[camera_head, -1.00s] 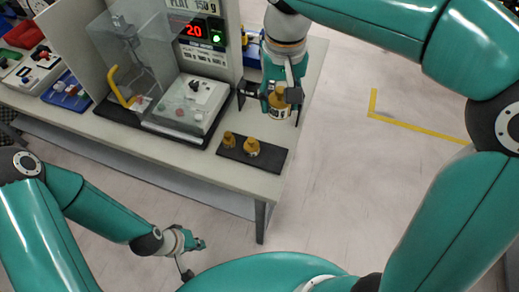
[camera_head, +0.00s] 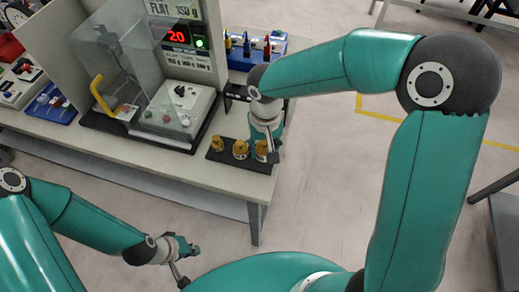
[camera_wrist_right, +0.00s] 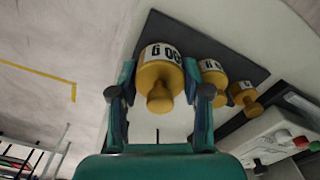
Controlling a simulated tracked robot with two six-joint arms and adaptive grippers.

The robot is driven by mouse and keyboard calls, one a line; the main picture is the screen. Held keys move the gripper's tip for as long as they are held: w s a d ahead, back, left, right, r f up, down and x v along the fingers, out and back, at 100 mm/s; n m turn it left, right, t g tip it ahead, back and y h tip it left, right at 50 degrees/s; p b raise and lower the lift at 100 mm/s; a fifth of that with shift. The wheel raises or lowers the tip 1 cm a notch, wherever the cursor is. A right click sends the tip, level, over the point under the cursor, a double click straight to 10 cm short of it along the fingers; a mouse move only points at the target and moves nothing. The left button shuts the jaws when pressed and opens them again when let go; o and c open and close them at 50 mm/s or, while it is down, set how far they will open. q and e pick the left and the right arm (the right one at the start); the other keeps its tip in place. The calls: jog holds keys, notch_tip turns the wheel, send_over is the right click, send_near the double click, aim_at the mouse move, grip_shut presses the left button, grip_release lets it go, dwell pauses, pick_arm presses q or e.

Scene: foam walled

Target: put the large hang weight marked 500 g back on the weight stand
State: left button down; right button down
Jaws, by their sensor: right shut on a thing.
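The large yellow hang weight (camera_wrist_right: 158,84) is in the right wrist view, its white band showing part of an upside-down "500 g". It also shows in the head view (camera_head: 261,151). My right gripper (camera_wrist_right: 164,93) is shut on it, a finger on each side. The weight is at the near right end of the black weight stand (camera_head: 228,162), in line with the other weights. I cannot tell whether its base touches the stand. A medium weight (camera_head: 240,149) and a small weight (camera_head: 217,145) stand on it. My left gripper (camera_head: 188,248) is low, away from the table.
A balance (camera_head: 178,108) with a clear shield and a red "2.0" display (camera_head: 177,35) stands left of the stand on the table. A blue rack (camera_head: 262,50) stands behind my right arm. Floor right of the table is open.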

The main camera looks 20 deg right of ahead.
jog(key=shift+f, duration=0.75)
jog(key=c, duration=0.8)
grip_release()
jog(key=shift+r, duration=0.1)
notch_tip(320, 180, up, 12)
jog(key=shift+f, duration=0.1)
